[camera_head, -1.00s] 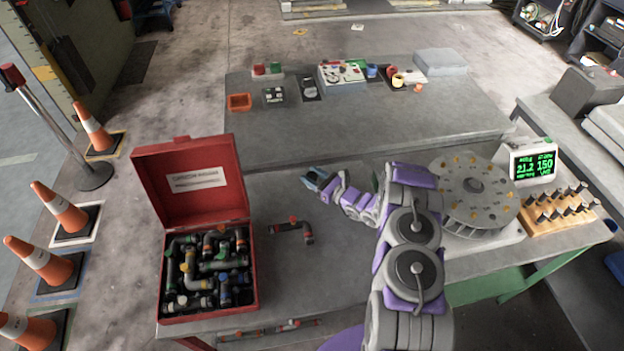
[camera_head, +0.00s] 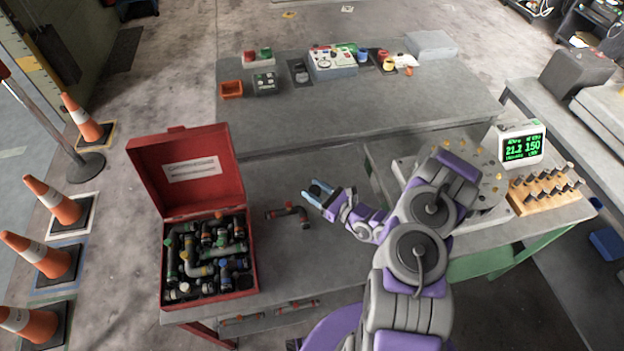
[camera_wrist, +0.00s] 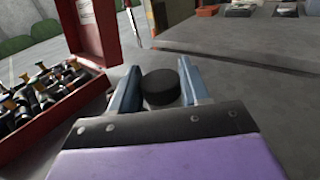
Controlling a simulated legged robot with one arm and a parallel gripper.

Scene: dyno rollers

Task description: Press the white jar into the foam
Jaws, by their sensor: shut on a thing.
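My gripper (camera_head: 318,192) is over the near table, just right of a loose dark pipe piece. In the wrist view, my gripper (camera_wrist: 162,90) is shut on a short black round piece (camera_wrist: 160,88), which sits between its two blue-grey fingers. The same dark piece shows small between the fingertips in the head view (camera_head: 319,187). I cannot make out a white jar for certain, nor any foam.
An open red case (camera_head: 187,170) full of pipe fittings stands left. The loose pipe piece (camera_head: 288,214) lies beside it. A finned disc (camera_head: 480,187), a green-lit display (camera_head: 520,145) and a wooden peg rack (camera_head: 545,190) are right. A control box (camera_head: 333,65) stands on the far table.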

